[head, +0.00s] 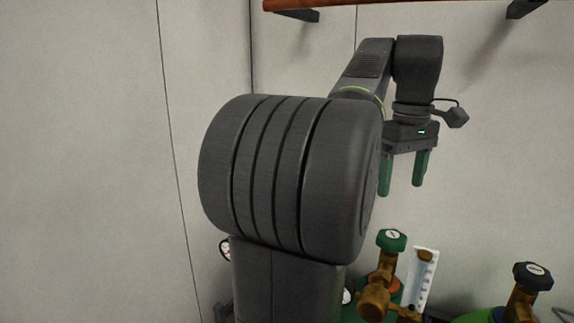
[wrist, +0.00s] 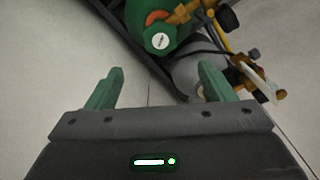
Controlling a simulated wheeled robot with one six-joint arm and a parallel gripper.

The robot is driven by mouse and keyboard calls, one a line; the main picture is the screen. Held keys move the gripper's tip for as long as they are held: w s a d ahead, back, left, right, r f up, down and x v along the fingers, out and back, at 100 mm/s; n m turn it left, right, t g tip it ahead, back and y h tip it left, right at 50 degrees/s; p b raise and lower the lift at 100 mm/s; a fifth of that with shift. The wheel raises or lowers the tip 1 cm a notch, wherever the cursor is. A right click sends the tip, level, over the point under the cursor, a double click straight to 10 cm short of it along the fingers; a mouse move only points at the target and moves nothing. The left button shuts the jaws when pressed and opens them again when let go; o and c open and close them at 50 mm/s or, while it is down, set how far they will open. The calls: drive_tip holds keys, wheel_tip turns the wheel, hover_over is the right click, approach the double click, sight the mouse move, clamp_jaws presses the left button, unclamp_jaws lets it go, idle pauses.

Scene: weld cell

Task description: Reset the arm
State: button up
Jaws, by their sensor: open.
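My gripper (head: 403,176) hangs from my arm at the upper right of the head view, with its two green fingers pointing down. The fingers are apart with nothing between them. In the wrist view my gripper (wrist: 160,88) also shows open and empty, with the floor and wall behind it. In the head view it is above and apart from a brass valve with a green knob (head: 391,240). My dark arm links fill the middle of the head view and hide part of what is behind.
A second valve with a dark knob (head: 533,276) stands at the lower right. A white flow tube (head: 424,272) is beside the green-knobbed valve. A green cylinder (wrist: 150,20) shows in the wrist view. An orange-brown pipe (head: 400,3) runs along the wall on brackets.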

sight(392, 234)
wheel_tip(392, 234, down, 12)
drive_tip(key=shift+a+p, duration=0.1)
drive_tip(key=shift+p, duration=0.25)
drive_tip(key=shift+r, duration=0.1)
